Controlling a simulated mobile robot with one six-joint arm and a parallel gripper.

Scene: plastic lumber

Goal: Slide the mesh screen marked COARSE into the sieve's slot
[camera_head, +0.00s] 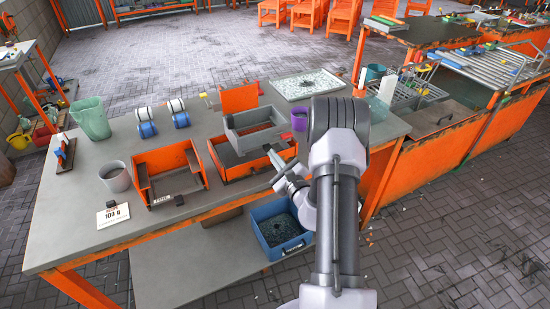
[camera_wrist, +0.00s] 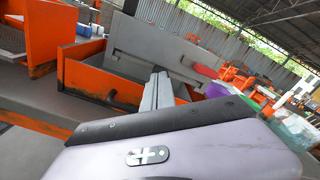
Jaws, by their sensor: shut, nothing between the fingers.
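A grey open frame (camera_head: 262,128) sits tilted over an orange open-topped box (camera_head: 228,165) near the middle of the bench; I cannot tell for certain whether this is the sieve. The frame's grey wall (camera_wrist: 150,42) and the orange box (camera_wrist: 85,78) fill the middle of the wrist view. I cannot make out a screen marked COARSE or a slot. My gripper (camera_head: 273,156) is at the box's right front side, close to the grey frame. In the wrist view my gripper (camera_wrist: 158,85) is shut and empty, its fingers in front of the orange wall; contact is unclear.
Another orange box (camera_head: 190,155) with a small label stands left. A grey cup (camera_head: 116,177), a 100 g card (camera_head: 113,214) and a green bin (camera_head: 91,118) are farther left. A purple cup (camera_head: 299,118) stands right; a blue crate (camera_head: 304,240) of dark flakes is below.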

